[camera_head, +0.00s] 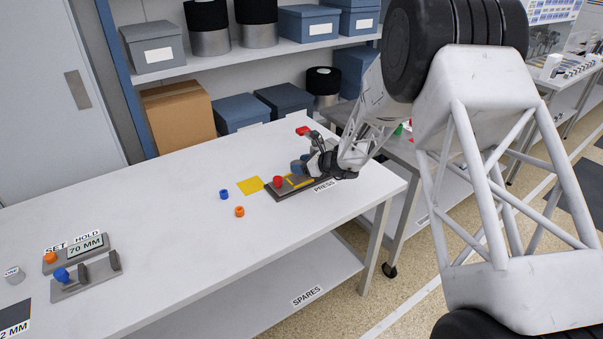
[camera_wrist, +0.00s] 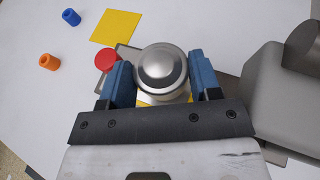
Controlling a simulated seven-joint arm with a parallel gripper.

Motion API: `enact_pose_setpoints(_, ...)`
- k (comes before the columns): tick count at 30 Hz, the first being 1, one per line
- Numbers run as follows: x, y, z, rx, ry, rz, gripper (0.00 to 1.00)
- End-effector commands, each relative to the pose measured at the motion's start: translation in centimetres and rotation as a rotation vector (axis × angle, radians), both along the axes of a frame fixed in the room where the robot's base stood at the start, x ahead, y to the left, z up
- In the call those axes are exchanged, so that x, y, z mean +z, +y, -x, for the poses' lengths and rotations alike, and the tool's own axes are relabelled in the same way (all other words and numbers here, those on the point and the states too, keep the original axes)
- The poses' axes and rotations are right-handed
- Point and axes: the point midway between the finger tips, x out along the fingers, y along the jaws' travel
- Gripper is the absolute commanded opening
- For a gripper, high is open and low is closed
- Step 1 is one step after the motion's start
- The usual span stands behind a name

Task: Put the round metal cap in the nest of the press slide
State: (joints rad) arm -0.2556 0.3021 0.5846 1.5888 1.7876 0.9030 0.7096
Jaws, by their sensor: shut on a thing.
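The round metal cap (camera_wrist: 161,70) shows in the wrist view as a shiny silver dome between my gripper's two blue fingertips. My gripper (camera_wrist: 160,80) is shut on it. The press (camera_head: 283,190) lies at the right part of the white table, a dark base with a yellow strip and a red knob (camera_head: 277,181), and my gripper (camera_head: 310,165) is over it. In the wrist view the red knob (camera_wrist: 107,60) is just left of the left finger. Yellow shows beneath the cap. The nest of the slide is hidden under the cap and gripper, and I cannot tell whether the cap touches it.
A yellow square (camera_head: 250,185), a blue peg (camera_head: 224,194) and an orange peg (camera_head: 239,211) lie left of the press. A large grey press body (camera_wrist: 285,95) stands close right of my gripper. A gauge fixture (camera_head: 85,275) is far left. The table middle is clear.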

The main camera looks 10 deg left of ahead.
Motion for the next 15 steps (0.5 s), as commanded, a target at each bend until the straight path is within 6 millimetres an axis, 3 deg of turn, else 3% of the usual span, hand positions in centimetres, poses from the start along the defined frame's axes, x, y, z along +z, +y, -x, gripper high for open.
enact_pose_setpoints(15,-3.5,0.0,0.0,0.0,0.0,-0.001,0.32)
